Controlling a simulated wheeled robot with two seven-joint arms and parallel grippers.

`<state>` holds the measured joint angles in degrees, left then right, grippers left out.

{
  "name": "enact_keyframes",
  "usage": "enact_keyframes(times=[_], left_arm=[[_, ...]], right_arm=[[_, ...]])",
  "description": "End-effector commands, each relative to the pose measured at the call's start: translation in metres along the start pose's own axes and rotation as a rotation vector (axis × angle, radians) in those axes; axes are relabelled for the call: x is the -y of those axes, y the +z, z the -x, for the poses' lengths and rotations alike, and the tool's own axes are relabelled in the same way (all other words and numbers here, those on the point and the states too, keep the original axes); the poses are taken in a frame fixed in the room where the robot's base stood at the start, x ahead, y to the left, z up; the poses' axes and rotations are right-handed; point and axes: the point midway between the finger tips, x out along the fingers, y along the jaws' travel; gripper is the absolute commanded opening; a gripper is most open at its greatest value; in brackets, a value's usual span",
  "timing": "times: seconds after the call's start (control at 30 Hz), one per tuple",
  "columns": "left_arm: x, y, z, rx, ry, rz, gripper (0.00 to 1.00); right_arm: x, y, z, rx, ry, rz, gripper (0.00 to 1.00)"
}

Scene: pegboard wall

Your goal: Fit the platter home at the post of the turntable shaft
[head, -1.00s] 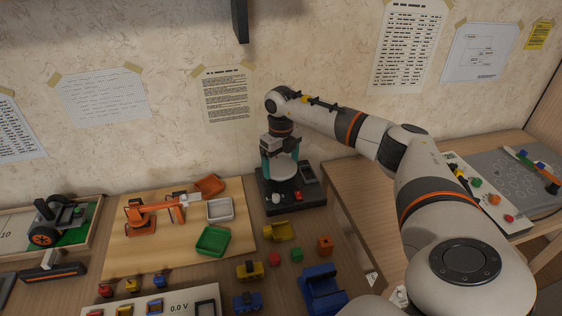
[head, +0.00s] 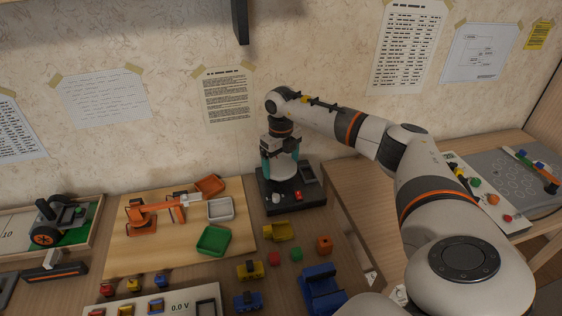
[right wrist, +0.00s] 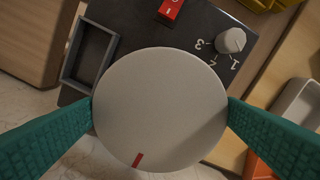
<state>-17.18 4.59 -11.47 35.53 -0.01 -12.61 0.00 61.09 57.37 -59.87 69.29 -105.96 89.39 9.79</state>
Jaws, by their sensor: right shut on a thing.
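The platter (right wrist: 160,105) is a round, pale grey-white disc with a red mark near its rim. In the right wrist view it fills the middle, between the two teal fingers of my right gripper (right wrist: 161,113), which is shut on its edges. In the head view my right gripper (head: 281,168) points down over the black turntable base (head: 289,202), with the white platter between its fingers. The platter hides the shaft post, and I cannot tell whether the platter touches it. My left gripper is not in view.
The base carries a red switch (right wrist: 171,9), a numbered white knob (right wrist: 231,41) and a square frame (right wrist: 90,55). Left of it are a wooden board (head: 130,255) with an orange toy arm and small trays. A yellow bin (head: 277,231) and coloured blocks lie in front.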

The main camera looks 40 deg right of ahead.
Motion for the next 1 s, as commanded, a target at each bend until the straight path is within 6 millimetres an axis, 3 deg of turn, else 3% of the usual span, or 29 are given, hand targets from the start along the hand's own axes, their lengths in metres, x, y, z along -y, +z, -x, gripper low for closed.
enact_keyframes(times=[1.0], left_arm=[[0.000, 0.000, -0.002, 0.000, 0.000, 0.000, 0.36]], right_arm=[[0.000, 0.000, -0.010, 0.000, 0.000, 0.000, 0.67]])
